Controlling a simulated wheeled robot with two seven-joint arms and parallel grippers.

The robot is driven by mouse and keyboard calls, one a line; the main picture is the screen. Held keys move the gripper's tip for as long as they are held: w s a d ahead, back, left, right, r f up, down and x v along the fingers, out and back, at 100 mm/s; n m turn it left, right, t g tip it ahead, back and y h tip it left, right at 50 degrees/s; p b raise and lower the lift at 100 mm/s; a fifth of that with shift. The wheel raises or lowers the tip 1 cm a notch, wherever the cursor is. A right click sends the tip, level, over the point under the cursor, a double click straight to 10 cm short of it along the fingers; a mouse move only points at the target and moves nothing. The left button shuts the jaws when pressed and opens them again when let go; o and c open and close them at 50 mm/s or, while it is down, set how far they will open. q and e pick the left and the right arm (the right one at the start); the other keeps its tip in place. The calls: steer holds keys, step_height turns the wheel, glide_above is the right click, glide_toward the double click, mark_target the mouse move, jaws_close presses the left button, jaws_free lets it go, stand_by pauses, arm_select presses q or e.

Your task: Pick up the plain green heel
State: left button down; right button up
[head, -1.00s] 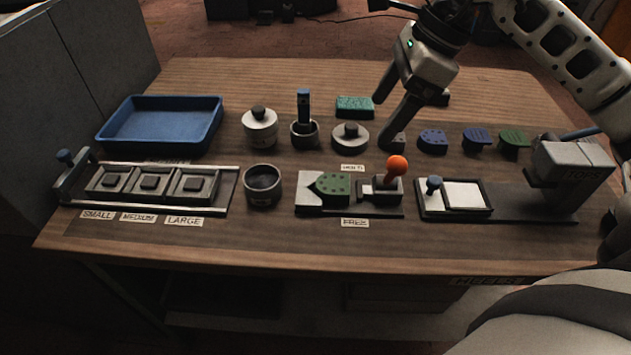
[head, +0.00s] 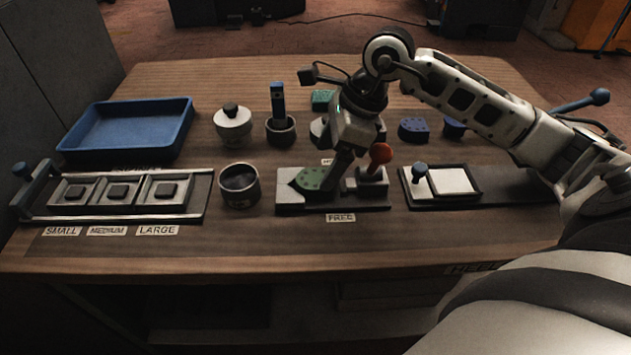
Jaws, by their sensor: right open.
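A green heel-shaped piece (head: 311,179) lies on the pale block of the fixture (head: 291,200) above the FREE label. Small dark dots show along it, so it does not look fully plain. My right gripper (head: 338,181) is open and points down at the right end of this piece. Its fingers overlap that end in the picture; I cannot tell whether they touch it or straddle it. The right arm reaches in from the right and covers part of the back row. My left gripper is not in view.
An orange-knobbed lever (head: 380,154) stands close right of the gripper. Blue heels (head: 413,130) sit behind. A dark cup (head: 239,185) is left of the fixture, a white pad (head: 453,181) right. A blue tray (head: 128,128) is at back left. The front table strip is clear.

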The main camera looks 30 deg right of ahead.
mark_target(317, 178)
steer(key=x, duration=0.5)
steer(key=shift+d+f+p, duration=0.1)
steer(key=shift+d+p, duration=0.05)
steer(key=shift+p, duration=0.15)
steer(key=c, duration=1.1)
